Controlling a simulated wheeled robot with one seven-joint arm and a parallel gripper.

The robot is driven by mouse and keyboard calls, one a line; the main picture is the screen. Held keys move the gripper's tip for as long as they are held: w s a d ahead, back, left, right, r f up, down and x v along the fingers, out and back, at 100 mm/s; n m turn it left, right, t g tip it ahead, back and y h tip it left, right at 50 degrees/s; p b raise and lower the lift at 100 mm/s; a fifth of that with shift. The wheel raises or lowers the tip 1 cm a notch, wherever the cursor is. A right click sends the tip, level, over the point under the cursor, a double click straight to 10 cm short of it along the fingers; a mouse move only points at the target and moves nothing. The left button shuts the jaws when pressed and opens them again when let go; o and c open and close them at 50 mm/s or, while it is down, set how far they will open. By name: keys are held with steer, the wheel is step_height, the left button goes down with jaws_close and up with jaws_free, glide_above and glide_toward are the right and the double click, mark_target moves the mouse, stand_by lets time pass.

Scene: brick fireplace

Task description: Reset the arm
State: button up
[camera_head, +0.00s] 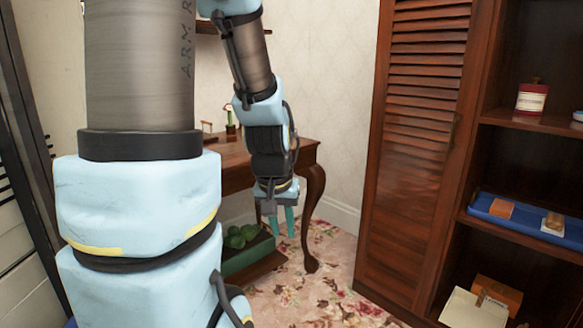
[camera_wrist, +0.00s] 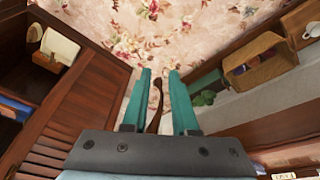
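My gripper (camera_head: 284,221) hangs down at the end of my arm, in front of the dark wooden table on cabriole legs. Its two teal fingers also show in the wrist view (camera_wrist: 160,74), spread apart with nothing between their tips. The gripper is open and empty, above the floral carpet. My arm's pale blue and grey links fill the left and middle of the head view and hide part of the table and wall.
A louvred wooden door (camera_head: 415,130) and open shelves stand at right, holding a red-labelled jar (camera_head: 531,98) and a blue tray (camera_head: 520,215). The table (camera_head: 235,165) stands behind my gripper, with a green box (camera_head: 245,258) of plants low down. Patterned carpet (camera_head: 320,295) is clear between them.

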steer(key=s+a+n+g+y, duration=0.1)
steer(key=s+a+g, duration=0.1)
steer(key=s+a, duration=0.35)
step_height(320, 180, up, 14)
steer(key=w+p, duration=0.1)
steer(key=p, duration=1.4)
steer(key=shift+w+d+r+t, duration=0.2)
steer(key=shift+w+d+t, duration=0.05)
steer(key=shift+d+t, duration=0.05)
